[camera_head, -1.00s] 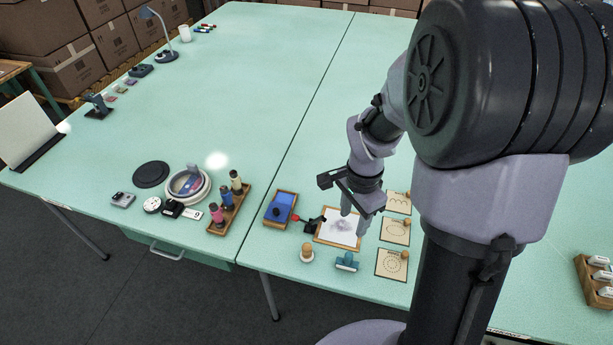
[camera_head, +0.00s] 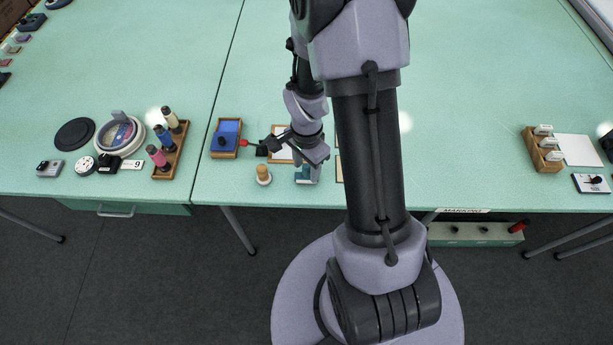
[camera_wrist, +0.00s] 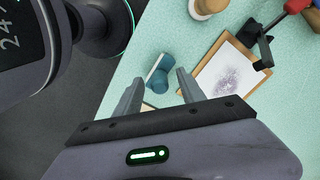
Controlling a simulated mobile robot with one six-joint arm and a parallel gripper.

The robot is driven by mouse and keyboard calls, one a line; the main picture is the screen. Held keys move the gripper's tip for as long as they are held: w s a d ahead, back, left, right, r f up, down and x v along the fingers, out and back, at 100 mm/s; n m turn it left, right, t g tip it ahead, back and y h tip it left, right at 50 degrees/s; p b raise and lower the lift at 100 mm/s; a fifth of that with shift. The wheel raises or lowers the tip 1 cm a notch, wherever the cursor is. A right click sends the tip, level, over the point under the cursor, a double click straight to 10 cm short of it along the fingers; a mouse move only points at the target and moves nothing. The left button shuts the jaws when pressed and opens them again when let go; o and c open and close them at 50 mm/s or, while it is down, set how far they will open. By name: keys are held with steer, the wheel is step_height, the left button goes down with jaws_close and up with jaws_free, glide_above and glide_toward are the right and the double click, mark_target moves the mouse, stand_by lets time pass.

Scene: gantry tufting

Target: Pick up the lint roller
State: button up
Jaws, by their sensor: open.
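A teal and white piece (camera_wrist: 158,72), which I take to be the lint roller, lies on the pale green table. It shows in the wrist view between and just beyond my fingertips. In the head view the teal piece (camera_head: 303,177) is partly hidden by my gripper (camera_head: 311,165), near the table's front edge. Whether a finger touches the piece, I cannot tell.
A wooden-handled stamp (camera_head: 263,174) stands left of it. Behind are a framed sheet (camera_head: 280,145), a red-handled tool (camera_head: 252,142) and a blue pad (camera_head: 227,138). A spool rack (camera_head: 170,150) stands farther left. Card boxes (camera_head: 542,150) are at right.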

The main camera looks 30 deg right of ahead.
steer(key=shift+c, duration=0.5)
jaws_close()
steer(key=shift+r, duration=0.15)
steer(key=shift+r, duration=0.3)
steer(key=r, duration=0.1)
steer(key=r+p, duration=0.2)
steer(key=shift+s, duration=0.25)
steer(key=s+a+r+p, duration=0.1)
steer(key=s+p, duration=1.4)
steer(key=p, duration=0.2)
steer(key=shift+s, duration=0.25)
